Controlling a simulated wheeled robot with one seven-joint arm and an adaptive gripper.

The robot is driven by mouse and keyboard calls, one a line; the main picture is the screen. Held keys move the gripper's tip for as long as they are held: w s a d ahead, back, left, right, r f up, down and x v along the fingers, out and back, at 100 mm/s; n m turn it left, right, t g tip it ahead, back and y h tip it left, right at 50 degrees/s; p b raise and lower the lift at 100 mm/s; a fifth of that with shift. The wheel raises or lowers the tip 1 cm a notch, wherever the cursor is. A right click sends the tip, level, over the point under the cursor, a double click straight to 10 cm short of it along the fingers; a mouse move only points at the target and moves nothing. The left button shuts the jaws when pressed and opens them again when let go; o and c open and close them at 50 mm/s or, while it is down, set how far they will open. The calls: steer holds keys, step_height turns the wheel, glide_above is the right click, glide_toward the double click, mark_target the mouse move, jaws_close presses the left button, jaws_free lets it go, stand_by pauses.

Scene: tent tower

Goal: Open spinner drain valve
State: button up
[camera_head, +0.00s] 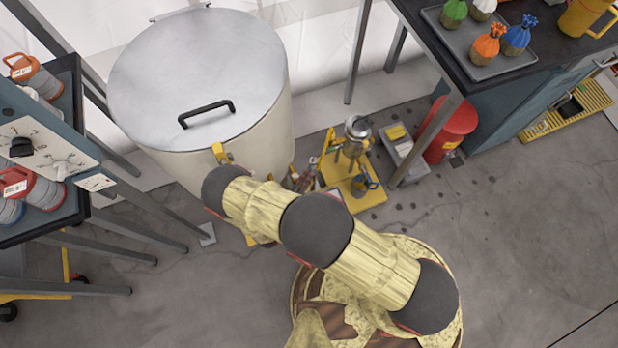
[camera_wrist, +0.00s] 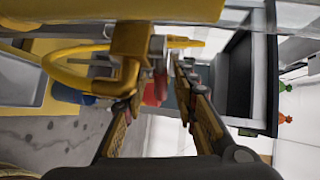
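The spinner is a large cream drum with a grey lid and black handle (camera_head: 207,112), at upper left in the head view. In the wrist view, a brass drain valve (camera_wrist: 130,43) sits under the yellow frame edge, with a curved yellow pipe (camera_wrist: 62,70) on its left and a small yellow lever-like piece (camera_wrist: 184,42) on its right. My gripper (camera_wrist: 167,68) points at the valve, its fingertips just below it, with a narrow gap between them. I cannot tell whether a fingertip touches the valve. In the head view my arm hides the valve and most of my gripper.
A yellow stand with a metal pot (camera_head: 357,130) and a red canister (camera_head: 452,128) stand right of the drum. A shelf (camera_head: 62,225) with spools is at left. The floor at lower right is clear.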

steer(key=v, duration=1.2)
steer(key=shift+r, duration=0.1)
